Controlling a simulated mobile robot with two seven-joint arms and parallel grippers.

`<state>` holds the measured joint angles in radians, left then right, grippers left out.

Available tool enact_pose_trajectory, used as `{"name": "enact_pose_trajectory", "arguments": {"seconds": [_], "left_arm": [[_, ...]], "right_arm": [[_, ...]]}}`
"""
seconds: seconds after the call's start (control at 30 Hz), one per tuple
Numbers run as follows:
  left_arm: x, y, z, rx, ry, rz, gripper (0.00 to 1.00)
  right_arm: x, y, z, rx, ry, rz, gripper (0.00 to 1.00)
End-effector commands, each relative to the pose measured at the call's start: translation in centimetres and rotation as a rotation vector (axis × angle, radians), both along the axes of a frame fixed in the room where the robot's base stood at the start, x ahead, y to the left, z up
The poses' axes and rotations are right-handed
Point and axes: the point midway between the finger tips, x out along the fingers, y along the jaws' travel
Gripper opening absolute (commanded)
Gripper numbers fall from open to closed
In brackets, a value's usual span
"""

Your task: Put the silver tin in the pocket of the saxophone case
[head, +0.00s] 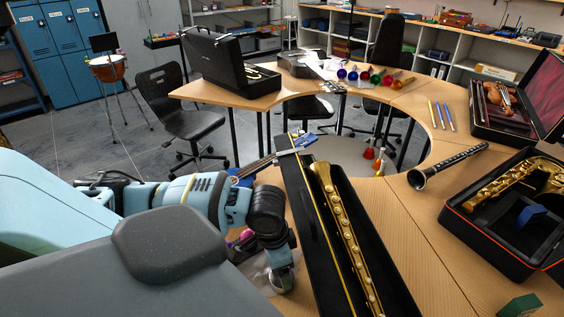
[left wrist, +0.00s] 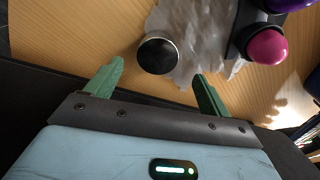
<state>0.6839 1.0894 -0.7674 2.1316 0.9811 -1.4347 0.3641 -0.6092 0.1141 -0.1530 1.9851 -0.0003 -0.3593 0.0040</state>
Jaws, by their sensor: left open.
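In the left wrist view a small round tin (left wrist: 158,53) with a dark top and silver rim sits on crumpled grey sheeting, just beyond my fingertips. My left gripper (left wrist: 160,85) is open, its two green fingers apart with nothing between them. In the head view my left gripper (head: 281,272) points down at the table beside a long black case; its fingers are hard to make out. The saxophone case (head: 462,222) lies open at the right with a curved gold saxophone (head: 505,183) in it.
The long open case (head: 384,262) with a straight gold instrument (head: 343,222) lies between my left gripper and the saxophone case. A pink ball (left wrist: 266,46) is near the tin.

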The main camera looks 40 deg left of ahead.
Motion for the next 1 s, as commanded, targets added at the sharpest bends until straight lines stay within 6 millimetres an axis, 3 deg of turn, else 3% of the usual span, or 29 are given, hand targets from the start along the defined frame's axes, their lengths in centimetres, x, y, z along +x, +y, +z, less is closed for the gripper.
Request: {"name": "enact_pose_trajectory", "arguments": {"seconds": [0.37,0.67,0.9,1.0], "left_arm": [[0.0,-0.2,-1.9,0.0,0.003,0.001,0.81],[0.1,-0.6,-5.8,0.001,0.003,0.001,0.81],[0.2,-0.7,-6.1,0.001,-0.001,-0.001,0.81],[0.2,-0.7,-6.0,0.001,-0.001,-0.001,0.71]], "right_arm": [[-0.2,0.0,-0.3,0.0,0.005,0.0,0.78],[-0.7,0.0,-0.9,0.0,0.018,0.0,0.78],[-0.6,0.0,-0.8,0.0,0.017,0.0,0.78],[-0.6,0.0,-0.8,0.001,0.015,0.0,0.78]]}}
